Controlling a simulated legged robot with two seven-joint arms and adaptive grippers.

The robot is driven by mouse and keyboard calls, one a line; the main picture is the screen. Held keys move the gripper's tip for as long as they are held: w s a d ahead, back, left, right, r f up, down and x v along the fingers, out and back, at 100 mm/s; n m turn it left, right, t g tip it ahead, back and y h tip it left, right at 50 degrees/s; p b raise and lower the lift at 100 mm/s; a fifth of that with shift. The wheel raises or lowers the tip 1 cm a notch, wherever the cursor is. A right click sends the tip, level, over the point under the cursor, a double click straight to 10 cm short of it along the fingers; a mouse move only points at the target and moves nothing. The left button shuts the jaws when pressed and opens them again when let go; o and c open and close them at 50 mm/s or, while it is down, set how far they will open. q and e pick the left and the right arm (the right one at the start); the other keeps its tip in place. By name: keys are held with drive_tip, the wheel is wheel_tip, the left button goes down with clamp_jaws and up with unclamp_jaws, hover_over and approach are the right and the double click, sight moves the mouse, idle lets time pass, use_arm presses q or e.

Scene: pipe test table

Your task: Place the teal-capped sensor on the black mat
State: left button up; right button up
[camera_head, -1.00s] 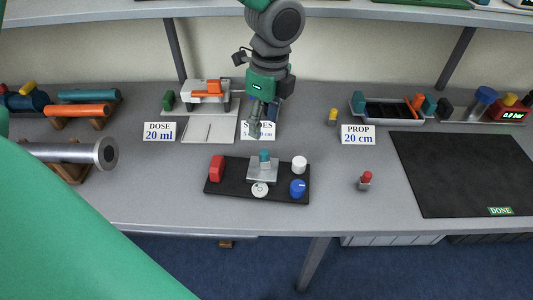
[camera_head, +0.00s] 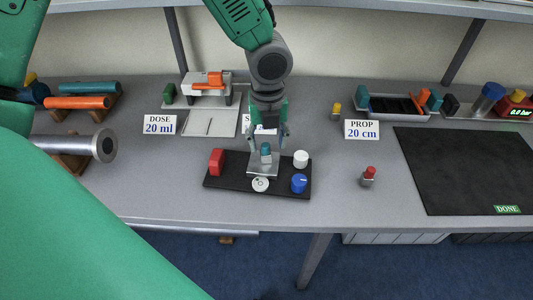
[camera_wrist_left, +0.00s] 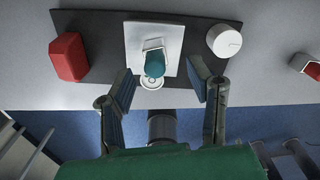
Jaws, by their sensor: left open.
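The teal-capped sensor (camera_head: 266,149) stands upright on a light metal block on the dark board (camera_head: 225,185). In the left wrist view its teal cap (camera_wrist_left: 155,64) lies between my finger pads, with a gap on each side. My left gripper (camera_head: 267,142) is open and empty around the cap, and it also shows in the left wrist view (camera_wrist_left: 160,72). The fingers partly cover the sensor and block in the head view. The black mat (camera_head: 470,165) lies bare on the right of the table, with a green DONE label at its front corner. My right gripper is not in view.
The board also carries a red block (camera_head: 216,161), a white knob (camera_head: 301,158), a blue knob (camera_head: 299,183) and a round white dial (camera_head: 260,185). A red-capped sensor (camera_head: 368,177) stands between board and mat.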

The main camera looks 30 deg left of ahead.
sight(266, 154)
use_arm(q)
drive_tip(key=f, duration=0.5)
drive_tip(key=shift+a+f, duration=0.1)
drive_tip(key=shift+a, duration=0.2)
drive_tip(key=shift+c, duration=0.5)
clamp_jaws()
